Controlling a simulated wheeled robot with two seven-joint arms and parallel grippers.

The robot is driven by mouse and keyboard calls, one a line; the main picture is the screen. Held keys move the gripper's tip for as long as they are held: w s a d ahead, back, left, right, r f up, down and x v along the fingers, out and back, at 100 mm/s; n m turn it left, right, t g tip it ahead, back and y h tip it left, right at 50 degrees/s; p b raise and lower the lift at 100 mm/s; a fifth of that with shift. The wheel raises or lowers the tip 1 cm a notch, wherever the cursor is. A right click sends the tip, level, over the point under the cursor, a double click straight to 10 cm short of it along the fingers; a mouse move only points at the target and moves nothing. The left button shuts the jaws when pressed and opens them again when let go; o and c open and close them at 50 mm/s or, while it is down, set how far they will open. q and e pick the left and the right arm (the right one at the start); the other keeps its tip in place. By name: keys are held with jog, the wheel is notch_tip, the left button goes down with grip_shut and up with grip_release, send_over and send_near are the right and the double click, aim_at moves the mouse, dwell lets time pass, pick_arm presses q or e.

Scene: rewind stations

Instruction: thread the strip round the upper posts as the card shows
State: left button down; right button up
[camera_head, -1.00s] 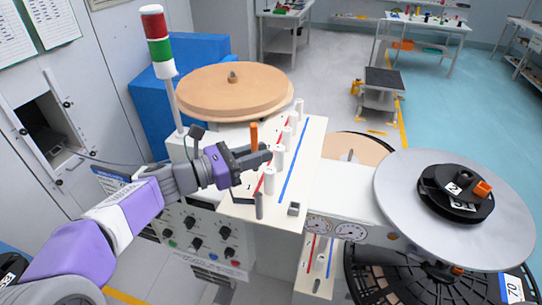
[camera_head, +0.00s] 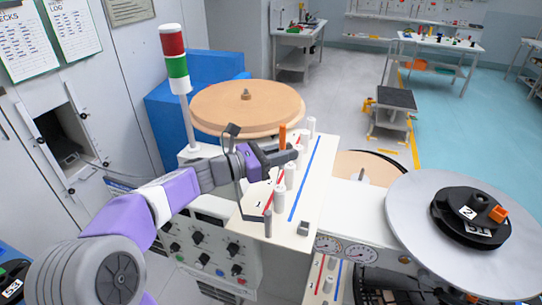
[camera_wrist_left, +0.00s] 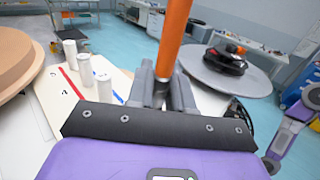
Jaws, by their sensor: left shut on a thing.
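My left gripper (camera_head: 294,153) is shut on an upright orange rod (camera_head: 283,137), which rises above its fingers; the rod also stands between the fingers in the left wrist view (camera_wrist_left: 171,40). In the head view the gripper overlaps the row of white posts on the pale top panel (camera_head: 311,190). A near white post (camera_head: 279,199) and a far one (camera_head: 311,125) are visible; others are partly hidden. A short grey post (camera_head: 268,223) stands at the panel's front. A thin dark band (camera_head: 238,198) hangs below the gripper; where it joins is unclear. My right gripper is not seen.
A tan disc (camera_head: 247,105) lies behind the panel and a silver reel (camera_head: 415,225) sits at right. A light tower (camera_head: 177,65) rises at back left. A lower panel (camera_head: 316,280) also has red and blue lines. Red and blue lines mark the top panel.

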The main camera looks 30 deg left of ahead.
pick_arm(q)
jog(key=w+d+b, duration=0.1)
jog(key=w+d, duration=0.2)
jog(key=d, duration=0.2)
jog(key=w+a+p, duration=0.2)
jog(key=w+p, duration=0.1)
jog(key=w, duration=0.3)
jog(key=a+p, duration=0.4)
jog(key=a, duration=0.5)
jog(key=w+d+p, duration=0.3)
jog(key=w+p, duration=0.2)
jog(key=w, duration=0.4)
jog(key=s+d+r+b, duration=0.1)
jog(key=d+b, duration=0.5)
jog(key=d, duration=1)
jog(key=s+d+r+b, duration=0.1)
jog(key=d+b, duration=0.6)
jog(key=d, duration=1)
jog(key=s+d+r+b, duration=0.1)
jog(key=s+d+b, duration=0.2)
jog(key=d, duration=1.3)
jog(key=shift+d+b, duration=0.35)
jog(key=shift+b, duration=1.3)
jog(key=shift+d, duration=0.9)
jog(key=shift+w+d, duration=0.1)
jog(key=shift+d, duration=0.1)
